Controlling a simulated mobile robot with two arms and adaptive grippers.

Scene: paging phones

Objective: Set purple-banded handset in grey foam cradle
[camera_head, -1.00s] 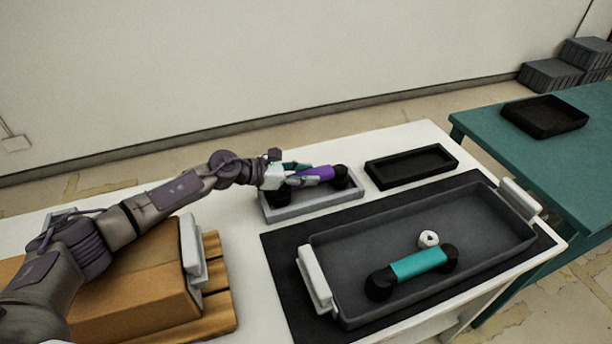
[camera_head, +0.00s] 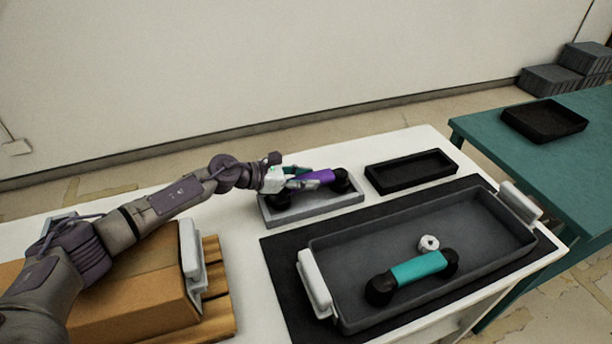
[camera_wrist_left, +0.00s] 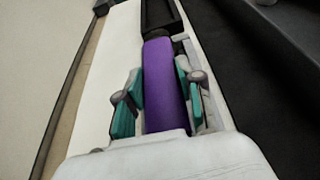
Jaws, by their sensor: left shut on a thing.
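The purple-banded handset (camera_head: 318,178) has dark round ends and lies lengthwise at the grey foam cradle (camera_head: 312,208) on the white table. In the head view it appears within or just over the cradle; I cannot tell whether it rests on the bottom. My left gripper (camera_head: 302,178) is shut on its purple band. In the left wrist view the purple band (camera_wrist_left: 164,88) runs between the two teal-padded fingers (camera_wrist_left: 160,95). The near part of the handset is hidden by the gripper. My right gripper is not in view.
A dark grey tray (camera_head: 330,252) with white handles holds a teal-banded handset (camera_head: 418,268) and a small white ring (camera_head: 429,243). An empty black tray (camera_head: 411,170) stands right of the cradle. A cardboard box (camera_head: 140,285) is at left. A teal table (camera_head: 540,165) is at right.

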